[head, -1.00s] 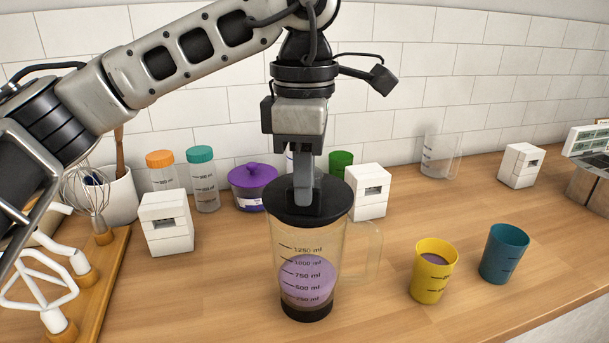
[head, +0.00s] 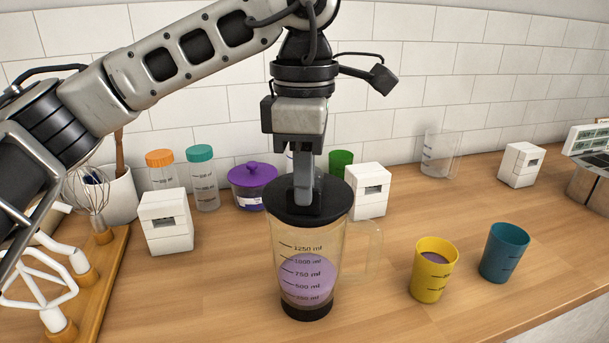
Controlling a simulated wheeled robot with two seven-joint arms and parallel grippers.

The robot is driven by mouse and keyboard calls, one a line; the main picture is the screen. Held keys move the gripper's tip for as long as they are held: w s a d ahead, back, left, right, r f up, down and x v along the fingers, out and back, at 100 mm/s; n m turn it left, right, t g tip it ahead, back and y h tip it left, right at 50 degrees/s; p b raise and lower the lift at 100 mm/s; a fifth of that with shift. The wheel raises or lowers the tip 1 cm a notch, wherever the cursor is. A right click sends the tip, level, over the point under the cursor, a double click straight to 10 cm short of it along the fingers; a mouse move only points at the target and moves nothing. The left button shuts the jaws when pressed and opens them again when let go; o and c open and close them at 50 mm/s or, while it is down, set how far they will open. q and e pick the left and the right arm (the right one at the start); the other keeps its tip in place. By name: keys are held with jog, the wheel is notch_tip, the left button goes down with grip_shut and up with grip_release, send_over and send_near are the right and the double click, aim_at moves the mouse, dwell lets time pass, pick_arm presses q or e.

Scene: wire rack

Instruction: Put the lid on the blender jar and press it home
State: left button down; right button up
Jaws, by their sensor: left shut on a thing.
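The clear blender jar (head: 308,262) stands upright on the wooden counter, with a purple content low inside and a handle on its right. The black lid (head: 328,212) sits level on the jar's mouth, and I see no clear gap between them. My left gripper (head: 304,196) points straight down from above and is shut on the lid's raised middle part. The grip itself is partly hidden by the fingers. My right gripper is not in view.
A yellow cup (head: 433,272) and a teal cup (head: 504,253) stand to the right. White blocks (head: 167,222), a purple pot (head: 252,186) and capped jars (head: 203,180) stand behind. Counter in front is clear.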

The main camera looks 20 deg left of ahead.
pick_arm(q)
jog(key=shift+f+b, duration=0.75)
jog(key=shift+f, duration=0.15)
dwell(0.5)
jog(key=c, duration=1.1)
grip_release()
jog(key=shift+o, duration=0.2)
jog(key=shift+r+p, duration=1)
jog(key=shift+r, duration=0.25)
jog(key=shift+r+p, duration=1.5)
jog(key=shift+r, duration=0.8)
